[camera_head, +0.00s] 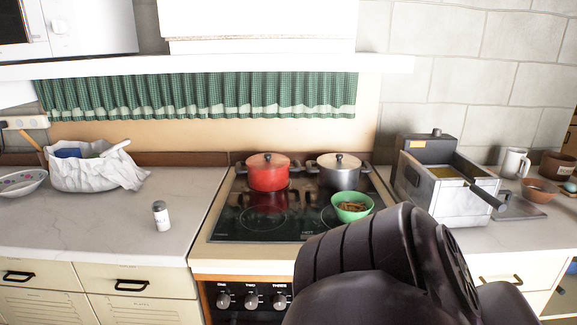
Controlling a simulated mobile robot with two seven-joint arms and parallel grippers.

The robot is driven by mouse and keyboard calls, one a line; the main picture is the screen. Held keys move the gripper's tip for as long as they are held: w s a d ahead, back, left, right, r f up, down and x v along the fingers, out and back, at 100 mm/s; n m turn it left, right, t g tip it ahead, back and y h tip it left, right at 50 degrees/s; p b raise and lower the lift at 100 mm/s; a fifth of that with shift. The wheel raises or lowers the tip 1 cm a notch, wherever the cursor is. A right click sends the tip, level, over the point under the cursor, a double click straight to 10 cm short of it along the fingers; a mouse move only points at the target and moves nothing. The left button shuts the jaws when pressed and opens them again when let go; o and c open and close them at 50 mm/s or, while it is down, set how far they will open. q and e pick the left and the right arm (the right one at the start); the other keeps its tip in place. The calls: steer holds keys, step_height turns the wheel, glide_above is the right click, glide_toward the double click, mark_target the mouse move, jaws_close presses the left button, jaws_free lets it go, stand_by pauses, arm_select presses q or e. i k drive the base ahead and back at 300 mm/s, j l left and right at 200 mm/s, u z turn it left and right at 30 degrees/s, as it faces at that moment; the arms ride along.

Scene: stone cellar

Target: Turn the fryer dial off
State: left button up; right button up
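The fryer (446,205) stands on the counter right of the stove. It is a grey metal box with yellowish oil inside and a dark handle sticking out at its front right. A dark control box (427,150) rises at its back. A small round knob (436,132), which may be the dial, sits on top of this box; its setting is too small to read. A large dark arm part of mine fills the lower middle and right, in front of the stove and counter. Neither of my grippers shows.
A red pot (267,173), a steel pot (334,171) and a green bowl (351,207) stand on the black cooktop (262,218). A mug (514,162) and brown bowls (539,190) are right of the fryer. A shaker (161,215) stands on the left counter, which has free room.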

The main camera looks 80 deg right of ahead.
mark_target(438, 132)
steer(key=z, duration=3.5)
steer(key=i+l, duration=0.1)
steer(key=l, duration=0.2)
steer(key=i+l, duration=0.1)
steer(key=l, duration=0.2)
steer(key=i+l+u, duration=0.1)
steer(key=l+u, duration=0.5)
steer(key=i, duration=0.05)
